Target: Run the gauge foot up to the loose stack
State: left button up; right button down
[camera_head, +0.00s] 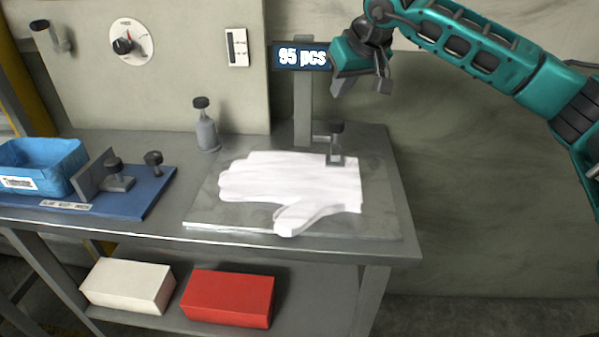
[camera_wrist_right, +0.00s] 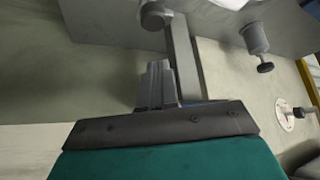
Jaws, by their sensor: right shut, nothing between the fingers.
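A stack of white gloves (camera_head: 290,185) lies flat on a grey plate on the bench, fingers toward the left. The gauge foot (camera_head: 335,160), a small grey foot under a dark knob (camera_head: 337,127), sits over the cuff end of the stack. I cannot tell whether it touches the top glove. It joins a grey post (camera_head: 303,110) with a display (camera_head: 302,57) reading "95 pcs". My right gripper (camera_head: 362,88) is shut and empty, above and right of the knob. In the right wrist view its fingers (camera_wrist_right: 155,85) are together beside the post (camera_wrist_right: 183,50). My left gripper is not in view.
A grey knobbed bottle-like piece (camera_head: 206,130) stands behind the plate. A blue bin (camera_head: 40,165) and blue fixture board (camera_head: 145,195) are at left. The back panel carries a dial (camera_head: 131,43). White (camera_head: 128,286) and red (camera_head: 228,297) boxes sit on the lower shelf.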

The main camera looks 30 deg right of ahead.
notch_tip(320, 180, up, 9)
jog(key=p, duration=0.7)
dwell(0.6)
